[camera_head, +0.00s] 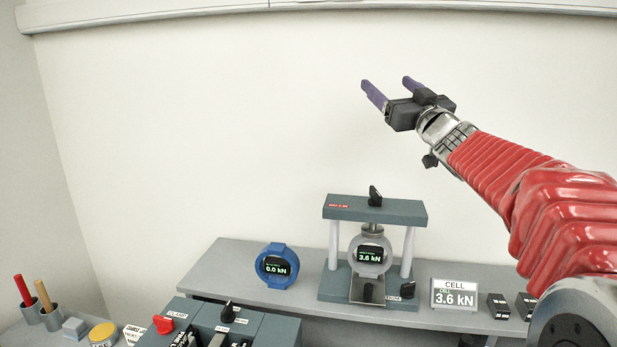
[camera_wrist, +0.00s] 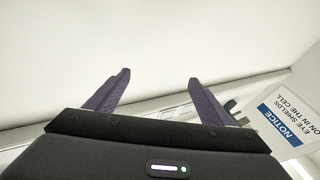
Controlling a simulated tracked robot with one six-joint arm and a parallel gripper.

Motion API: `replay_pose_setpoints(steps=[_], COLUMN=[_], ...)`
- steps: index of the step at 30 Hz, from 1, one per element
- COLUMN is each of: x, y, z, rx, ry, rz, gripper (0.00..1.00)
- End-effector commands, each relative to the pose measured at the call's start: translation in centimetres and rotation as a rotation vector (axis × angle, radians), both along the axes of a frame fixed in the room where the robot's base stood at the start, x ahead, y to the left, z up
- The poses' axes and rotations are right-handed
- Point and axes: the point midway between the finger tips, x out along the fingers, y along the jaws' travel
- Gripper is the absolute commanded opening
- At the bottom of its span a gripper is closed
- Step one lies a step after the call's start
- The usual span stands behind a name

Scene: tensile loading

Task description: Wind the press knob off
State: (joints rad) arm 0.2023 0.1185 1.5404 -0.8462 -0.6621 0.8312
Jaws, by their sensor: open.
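The press (camera_head: 375,209) stands on the grey bench in the head view, with a dark crossbeam on two pale posts. The press knob (camera_head: 375,196) is a small black knob on top of the crossbeam. A round grey gauge (camera_head: 370,256) sits in the press under the screw and reads 3.6 kN. My gripper (camera_head: 390,88) is open and empty, raised against the wall well above the press and apart from the knob. In the wrist view its two purple fingers (camera_wrist: 160,90) are spread with nothing between them. The press is not seen in the wrist view.
A blue gauge (camera_head: 277,264) reading 0.0 kN stands left of the press. A CELL display (camera_head: 454,294) reading 3.6 kN and small black blocks (camera_head: 498,306) stand right. A control box (camera_head: 228,325) with knobs is in front. A notice sign (camera_wrist: 283,118) shows in the wrist view.

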Motion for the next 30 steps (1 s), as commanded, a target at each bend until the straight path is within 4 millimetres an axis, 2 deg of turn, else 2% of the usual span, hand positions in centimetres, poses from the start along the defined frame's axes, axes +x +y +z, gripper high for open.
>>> replay_pose_setpoints(steps=[7, 14, 23, 30], x=[-3.9, -8.8, -17.4, -26.0], y=[-2.2, -3.7, -3.9, -2.4], z=[-3.2, -8.9, -18.8, -27.5], rx=[0.029, 0.034, 0.014, -0.028], ry=[0.155, 0.356, 0.673, 0.951], rz=[-0.206, -0.353, -0.456, -0.457], gripper=[0.75, 0.75, 0.75, 0.75])
